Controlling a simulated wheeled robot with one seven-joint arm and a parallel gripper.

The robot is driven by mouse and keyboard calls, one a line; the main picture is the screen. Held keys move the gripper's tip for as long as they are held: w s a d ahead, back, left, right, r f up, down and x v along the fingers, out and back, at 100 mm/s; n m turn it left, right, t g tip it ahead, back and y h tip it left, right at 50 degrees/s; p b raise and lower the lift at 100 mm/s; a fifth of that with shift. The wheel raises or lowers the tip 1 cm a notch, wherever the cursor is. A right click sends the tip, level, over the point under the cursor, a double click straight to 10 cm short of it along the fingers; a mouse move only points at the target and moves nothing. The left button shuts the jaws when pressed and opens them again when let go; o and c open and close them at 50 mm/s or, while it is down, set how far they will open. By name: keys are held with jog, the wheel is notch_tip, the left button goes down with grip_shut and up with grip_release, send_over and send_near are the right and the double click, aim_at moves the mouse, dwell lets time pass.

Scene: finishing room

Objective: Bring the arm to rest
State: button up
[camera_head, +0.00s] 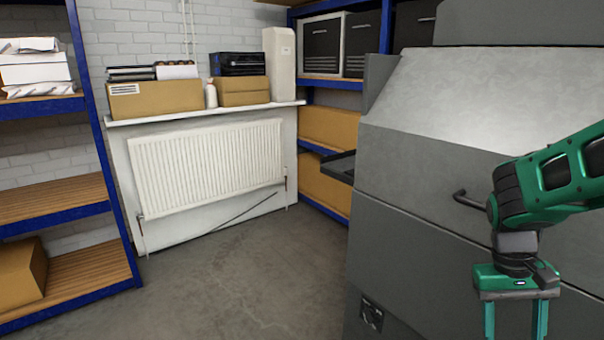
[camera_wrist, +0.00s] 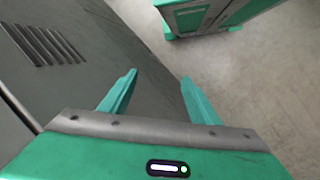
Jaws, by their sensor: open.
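My gripper (camera_head: 515,318) hangs pointing down at the right edge of the head view, at the end of my green and black arm. Its two green fingers are apart with nothing between them. In the wrist view my gripper (camera_wrist: 158,82) also shows open and empty, with the floor and the side of a grey machine beyond the fingertips. In the head view the large grey machine (camera_head: 420,160) stands directly behind and beside my arm. The lower ends of the fingers reach near the bottom edge of the head view.
The grey machine has a dark handle (camera_head: 467,199) close to my arm and a dark tray (camera_head: 339,166) jutting out left. A radiator (camera_head: 210,165) is on the back wall. Blue shelving (camera_head: 107,150) with boxes stands at left. The concrete floor (camera_head: 235,285) between is clear.

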jog(key=s+r+m+t+y, duration=0.2)
jog(key=s+r+m, duration=0.1)
jog(key=s, duration=0.7)
jog(key=shift+r+t, duration=0.3)
jog(key=shift+r, duration=0.4)
jog(key=shift+s, duration=0.1)
